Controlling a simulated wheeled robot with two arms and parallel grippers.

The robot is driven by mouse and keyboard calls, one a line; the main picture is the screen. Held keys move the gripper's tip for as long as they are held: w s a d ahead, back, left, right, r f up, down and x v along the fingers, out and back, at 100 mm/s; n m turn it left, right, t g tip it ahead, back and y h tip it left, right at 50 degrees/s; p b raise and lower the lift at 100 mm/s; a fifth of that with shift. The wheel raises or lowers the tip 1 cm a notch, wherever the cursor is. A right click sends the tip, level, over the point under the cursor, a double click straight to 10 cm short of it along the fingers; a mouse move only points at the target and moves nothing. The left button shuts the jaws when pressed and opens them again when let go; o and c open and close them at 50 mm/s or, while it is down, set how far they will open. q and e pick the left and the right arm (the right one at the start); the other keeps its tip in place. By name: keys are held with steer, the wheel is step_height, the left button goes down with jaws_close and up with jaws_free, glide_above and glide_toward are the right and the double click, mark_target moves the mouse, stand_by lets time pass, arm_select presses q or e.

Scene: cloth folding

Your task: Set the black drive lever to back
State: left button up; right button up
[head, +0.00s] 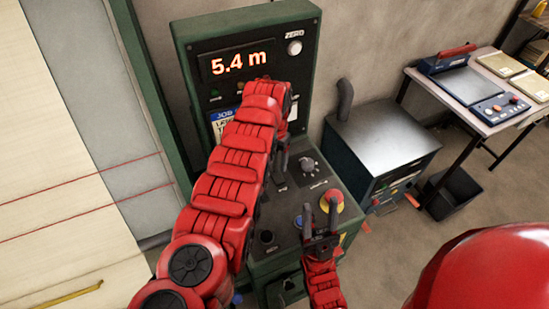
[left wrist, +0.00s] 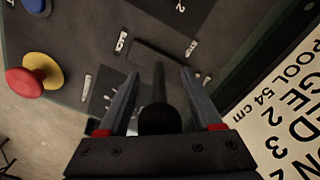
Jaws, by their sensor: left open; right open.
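The black drive lever (left wrist: 159,118) shows in the left wrist view with its round dark knob between my left gripper's fingers. My left gripper (left wrist: 163,88) is open around the lever, and I cannot tell whether either finger touches it. In the head view my left gripper (head: 281,160) reaches down to the sloped control panel (head: 263,218); the wrist and fingers largely hide the lever there. Small white labels stand around the lever's slot, too blurred to read surely. My right gripper (head: 321,218) is open and empty above the panel's front right, near the red button.
A red button on a yellow collar (head: 333,199) stands at the panel's right, with a blue button (head: 298,221) nearby. A dial (head: 307,164) sits behind them. The display (head: 237,62) reads 5.4 m. A dark cabinet (head: 382,135) stands to the right.

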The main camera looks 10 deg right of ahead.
arm_select(q)
steer(key=shift+f, duration=0.1)
steer(key=shift+c, duration=0.2)
jaws_close()
stand_by(1.2)
